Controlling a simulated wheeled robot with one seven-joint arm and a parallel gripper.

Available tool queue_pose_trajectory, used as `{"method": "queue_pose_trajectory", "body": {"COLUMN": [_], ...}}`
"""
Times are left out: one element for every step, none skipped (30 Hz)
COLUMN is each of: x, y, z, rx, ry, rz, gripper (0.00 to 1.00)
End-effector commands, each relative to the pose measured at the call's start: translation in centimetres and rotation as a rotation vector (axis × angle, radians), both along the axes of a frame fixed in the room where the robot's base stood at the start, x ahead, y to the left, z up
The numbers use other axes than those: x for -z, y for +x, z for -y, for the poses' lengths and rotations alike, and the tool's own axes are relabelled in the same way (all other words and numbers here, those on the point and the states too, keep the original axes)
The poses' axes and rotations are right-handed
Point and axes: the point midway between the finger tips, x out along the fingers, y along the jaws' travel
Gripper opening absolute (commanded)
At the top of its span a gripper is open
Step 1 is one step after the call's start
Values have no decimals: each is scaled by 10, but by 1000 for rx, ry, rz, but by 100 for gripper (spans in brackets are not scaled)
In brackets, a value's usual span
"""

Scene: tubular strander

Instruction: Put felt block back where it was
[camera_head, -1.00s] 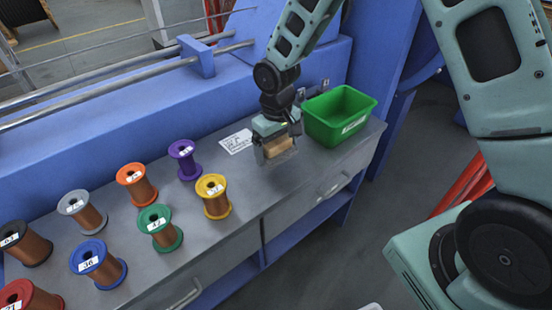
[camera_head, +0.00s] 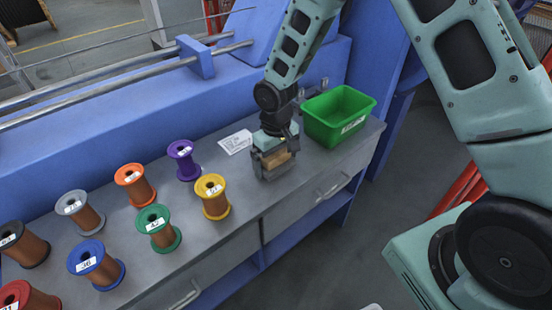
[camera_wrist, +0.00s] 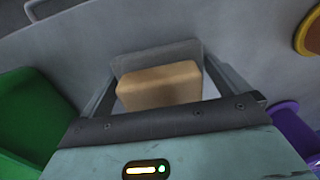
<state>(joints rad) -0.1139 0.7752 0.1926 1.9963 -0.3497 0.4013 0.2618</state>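The block's lower face is hidden.
The green bin (camera_head: 317,125) stands close on the right. A printed white card (camera_head: 236,142) lies behind and left of my gripper. The yellow spool (camera_head: 215,198) and purple spool (camera_head: 183,160) stand to the left, with several more beyond. The bench's front edge (camera_head: 262,214) is near.

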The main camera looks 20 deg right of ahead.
Motion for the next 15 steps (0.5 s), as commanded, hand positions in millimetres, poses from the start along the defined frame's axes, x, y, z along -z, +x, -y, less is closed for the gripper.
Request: {"method": "queue_pose_trajectory", "body": {"x": [-1, -3, -6, -8, -12, -18, -23, -29, -38, -44, -51, -60, -66, -73, -81], "y": [0, 0, 0, 1, 1, 1, 1, 1, 1, 1, 1, 1, 1, 1, 1], "z": [0, 0, 0, 0, 0, 0, 0, 0, 0, 0, 0, 0, 0, 0, 0], "rx": [0, 0, 0, 0, 1, 1, 1, 1, 1, 1, 2, 2, 1, 1, 1], "ry": [0, 0, 0, 1, 0, 0, 1, 1, 1, 1, 1, 1, 1, 1, 1], "rz": [0, 0, 1, 2, 2, 2, 4, 4, 4, 6, 5, 6, 5, 5, 4], "gripper": [100, 100, 100, 100, 100, 100, 100, 100, 100, 100, 100, 100, 100, 100, 100]}}
